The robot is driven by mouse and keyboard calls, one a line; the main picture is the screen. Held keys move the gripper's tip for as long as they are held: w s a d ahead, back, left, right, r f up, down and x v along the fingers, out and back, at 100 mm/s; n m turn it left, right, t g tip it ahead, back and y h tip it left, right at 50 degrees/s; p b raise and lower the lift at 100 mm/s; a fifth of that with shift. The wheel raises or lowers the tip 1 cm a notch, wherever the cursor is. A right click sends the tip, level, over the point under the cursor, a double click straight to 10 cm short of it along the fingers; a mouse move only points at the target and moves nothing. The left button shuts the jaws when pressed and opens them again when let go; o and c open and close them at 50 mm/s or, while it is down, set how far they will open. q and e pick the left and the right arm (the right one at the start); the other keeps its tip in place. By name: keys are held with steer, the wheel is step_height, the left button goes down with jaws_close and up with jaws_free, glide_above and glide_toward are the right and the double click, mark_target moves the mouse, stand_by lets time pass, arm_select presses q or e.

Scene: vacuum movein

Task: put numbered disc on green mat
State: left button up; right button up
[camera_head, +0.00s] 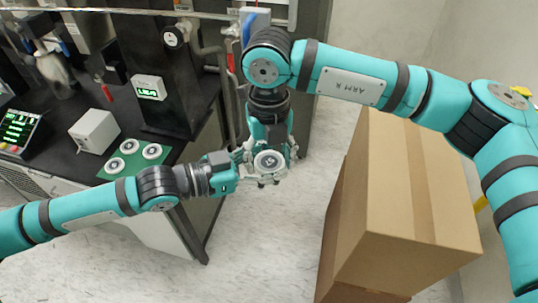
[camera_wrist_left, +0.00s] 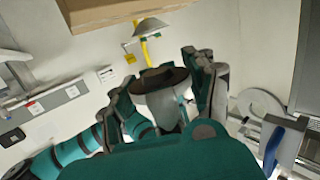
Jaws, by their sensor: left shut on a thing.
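A pale round disc with a dark marked centre (camera_head: 269,162) is held off the table over the floor, right of the bench. My left gripper (camera_head: 247,168) is shut on its left side. My right gripper (camera_head: 272,150) comes down from above at the same disc; its fingers are partly hidden, so I cannot tell whether they grip it. In the left wrist view the left gripper's fingers (camera_wrist_left: 168,85) stand around a dark-topped thing. The green mat (camera_head: 113,174) lies on the black bench with three similar pale discs on it. Their marks are too small to read.
On the black bench stand a light grey box (camera_head: 94,131), a device with a green display (camera_head: 149,87) and a green-lit panel (camera_head: 18,131). A dark upright apparatus rises behind the mat. Stacked cardboard boxes (camera_head: 400,200) stand on the floor at the right.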

steer(key=c, duration=0.7)
arm_select(q)
steer(key=o, duration=1.4)
arm_select(e)
steer(key=shift+c, duration=0.2)
arm_select(q)
steer(key=shift+a, duration=0.1)
